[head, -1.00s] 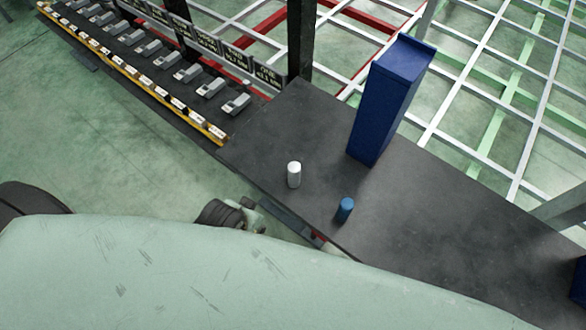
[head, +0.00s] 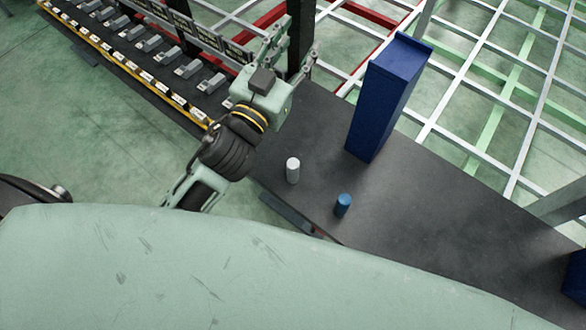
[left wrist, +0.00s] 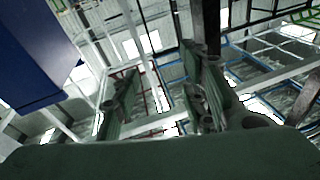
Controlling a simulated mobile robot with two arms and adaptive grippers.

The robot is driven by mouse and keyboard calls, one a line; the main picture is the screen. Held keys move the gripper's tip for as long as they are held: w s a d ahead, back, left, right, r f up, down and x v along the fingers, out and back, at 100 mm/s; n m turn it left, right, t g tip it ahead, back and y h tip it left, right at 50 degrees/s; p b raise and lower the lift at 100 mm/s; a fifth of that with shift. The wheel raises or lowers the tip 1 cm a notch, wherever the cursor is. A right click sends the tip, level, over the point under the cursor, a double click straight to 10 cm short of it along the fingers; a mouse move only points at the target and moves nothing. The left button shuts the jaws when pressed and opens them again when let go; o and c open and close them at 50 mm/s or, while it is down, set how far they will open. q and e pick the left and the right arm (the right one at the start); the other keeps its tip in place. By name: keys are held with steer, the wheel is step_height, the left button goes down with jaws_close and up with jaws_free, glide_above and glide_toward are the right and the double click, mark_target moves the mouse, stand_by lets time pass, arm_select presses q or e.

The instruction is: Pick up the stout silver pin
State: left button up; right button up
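The stout silver pin (head: 293,171) stands upright on the dark tabletop (head: 420,215), near its front edge in the head view. A short blue cylinder (head: 343,205) stands to its right, apart from it. My left gripper (head: 297,44) is over the far left corner of the tabletop, beyond the pin and apart from it. Its fingers are spread with nothing between them. The left wrist view shows the same open fingers (left wrist: 160,78) against the frame structure, without the pin. My right gripper is in neither view.
A tall blue box (head: 385,98) stands on the tabletop behind the pins; its blue side also fills the upper left of the left wrist view (left wrist: 35,50). A rack of grey parts (head: 150,45) adjoins the table at the left. The tabletop's right part is mostly clear.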

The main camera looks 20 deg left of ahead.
arm_select(q)
steer(key=s+d+r+m+g+h, duration=0.2)
steer(key=d+r+m+g+h, duration=0.15)
steer(key=d+m+h, duration=0.3)
steer(key=s+d+r+m+g+h, duration=0.2)
steer(key=d+r+m+h, duration=0.2)
steer(key=d+m+h, duration=0.3)
steer(key=s+d+f+m+g+h, duration=0.35)
steer(key=s+d+m+g, duration=0.2)
steer(key=g, duration=0.35)
steer(key=m+g+y, duration=0.1)
steer(key=g+y, duration=0.6)
steer(key=y, duration=0.9)
glide_toward(296, 182)
steer(key=shift+d+r, duration=0.1)
steer(key=shift+r, duration=0.8)
steer(key=shift+y, duration=0.3)
steer(key=p+x, duration=0.2)
steer(key=x, duration=0.5)
steer(key=shift+w+f, duration=0.15)
steer(key=shift+f, duration=0.25)
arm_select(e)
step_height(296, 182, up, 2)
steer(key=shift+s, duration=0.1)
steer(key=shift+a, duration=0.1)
arm_select(q)
jaws_close()
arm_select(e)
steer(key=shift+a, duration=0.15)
